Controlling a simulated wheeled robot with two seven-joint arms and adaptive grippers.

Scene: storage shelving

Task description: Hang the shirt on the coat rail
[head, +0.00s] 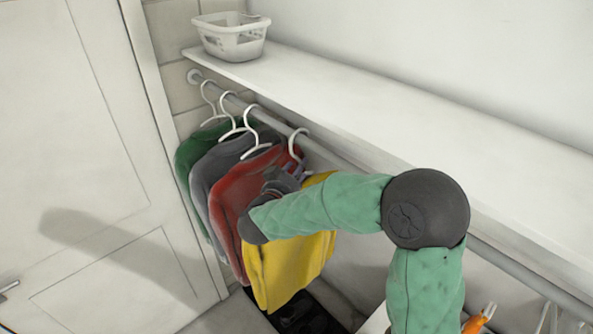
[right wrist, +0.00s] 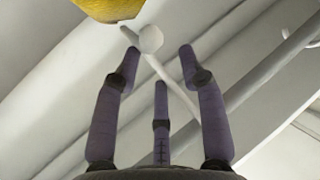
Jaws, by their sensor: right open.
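The yellow shirt (head: 290,270) hangs from a white hanger (head: 292,148), whose hook shows at the coat rail (head: 345,165), to the right of the other garments. It looks upright. My right gripper (head: 290,176) is beside the top of the yellow shirt, partly hidden by my own arm. In the right wrist view the fingers (right wrist: 158,55) are spread open, with the yellow shirt (right wrist: 108,8) beyond their tips. A white hanger part (right wrist: 150,40) shows near the fingertips; whether it touches them I cannot tell. My left gripper is not in view.
A red shirt (head: 232,195), a grey shirt (head: 204,165) and a green shirt (head: 187,158) hang to the left. The white shelf (head: 330,95) runs above the rail, with a white basket (head: 233,45) on its left end. A door (head: 80,130) stands at left.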

